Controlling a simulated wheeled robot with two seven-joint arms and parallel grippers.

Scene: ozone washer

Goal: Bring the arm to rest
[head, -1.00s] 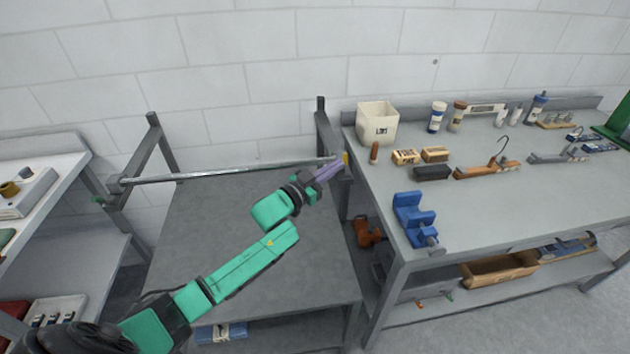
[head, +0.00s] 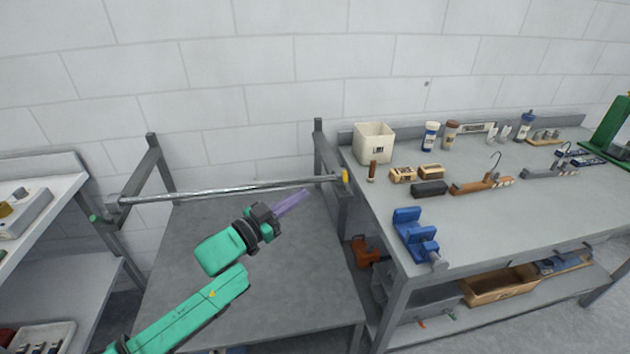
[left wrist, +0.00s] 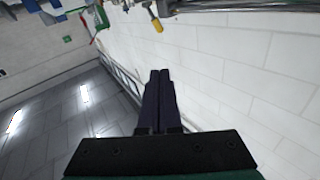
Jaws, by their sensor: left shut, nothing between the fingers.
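My left gripper (head: 292,202) is shut and empty, with purple fingers pointing up and right. It is above the low grey table, below and apart from the metal bar (head: 230,191) in the head view. The green left arm comes in from the lower left. In the left wrist view the dark fingers (left wrist: 160,80) lie together with nothing between them. My right gripper is not in view.
The bar spans two grey posts and has a yellow end (head: 345,177). The grey workbench (head: 480,215) at right holds a white bin (head: 374,143), a blue vise (head: 415,235) and several tools. The low grey table (head: 300,265) has a clear top.

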